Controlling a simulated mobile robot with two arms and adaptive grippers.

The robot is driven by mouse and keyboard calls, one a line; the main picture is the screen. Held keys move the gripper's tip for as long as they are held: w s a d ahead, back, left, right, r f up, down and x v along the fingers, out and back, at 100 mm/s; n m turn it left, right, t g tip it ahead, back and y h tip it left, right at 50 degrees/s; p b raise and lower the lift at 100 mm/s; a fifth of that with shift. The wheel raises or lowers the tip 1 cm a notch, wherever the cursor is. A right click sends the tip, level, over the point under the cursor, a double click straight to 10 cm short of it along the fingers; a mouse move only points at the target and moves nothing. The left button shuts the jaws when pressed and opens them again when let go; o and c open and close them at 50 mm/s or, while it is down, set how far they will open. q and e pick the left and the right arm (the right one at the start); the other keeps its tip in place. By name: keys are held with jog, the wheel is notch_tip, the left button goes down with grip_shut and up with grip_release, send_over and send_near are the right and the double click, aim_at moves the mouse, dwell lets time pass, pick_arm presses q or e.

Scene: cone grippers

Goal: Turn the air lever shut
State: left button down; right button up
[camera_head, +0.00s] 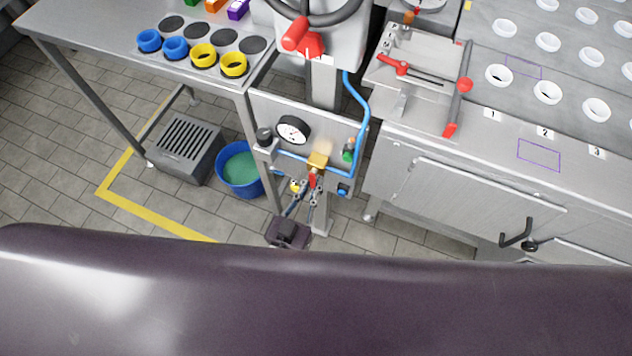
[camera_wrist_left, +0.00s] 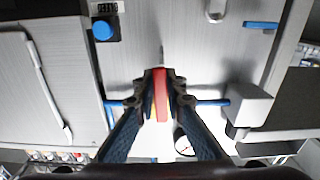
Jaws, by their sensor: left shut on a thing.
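The red air lever (camera_head: 312,180) sits at the brass valve (camera_head: 318,160) on the grey panel. My left gripper (camera_head: 307,189) is at the lever, below the valve. In the left wrist view my left gripper (camera_wrist_left: 160,100) is shut on the red lever (camera_wrist_left: 160,94), with a finger on each side. There the lever stands upright in the picture, across the line of the blue pipe (camera_wrist_left: 208,102). The fingers hide most of the valve body. My right gripper is not in view.
A pressure gauge (camera_head: 293,130) and blue tubing (camera_head: 361,118) are on the panel close to the gripper. A blue bucket (camera_head: 240,170) stands on the floor at left. A steel bench (camera_head: 470,170) with a cabinet door is at right.

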pick_arm(q)
jog(key=shift+a+f+m, duration=0.1)
jog(key=shift+a+m, duration=0.05)
jog(key=shift+m, duration=0.25)
jog(key=c, duration=2)
grip_release()
jog(key=shift+o, duration=0.2)
jog(key=shift+s, duration=0.1)
jog(key=v, duration=1.2)
